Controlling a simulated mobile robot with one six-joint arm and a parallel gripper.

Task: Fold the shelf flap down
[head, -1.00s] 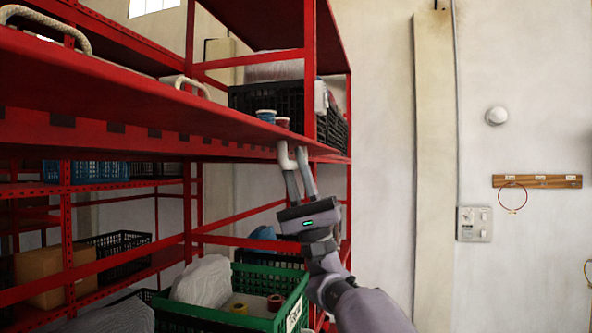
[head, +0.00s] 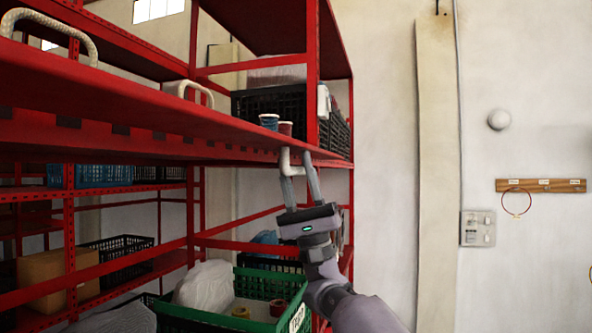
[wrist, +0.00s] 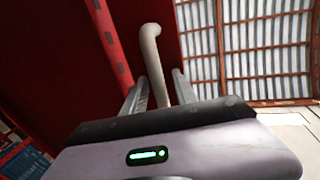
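The red shelf flap (head: 130,115) is a long panel on the rack and looks about level in the head view. A bent white handle (head: 288,163) hangs at its front edge, near the right upright. In the wrist view the handle (wrist: 155,62) runs down from the red panel (wrist: 120,50) between my two fingers. My gripper (head: 297,163) is below the edge, pointing up, with its fingers spread to either side of the handle. Gaps show beside the handle, though contact with one finger cannot be ruled out.
Two small cups (head: 277,124) and a black crate (head: 270,105) stand above the edge. A red upright (head: 312,75) rises close to my gripper. A green crate (head: 275,325) sits below.

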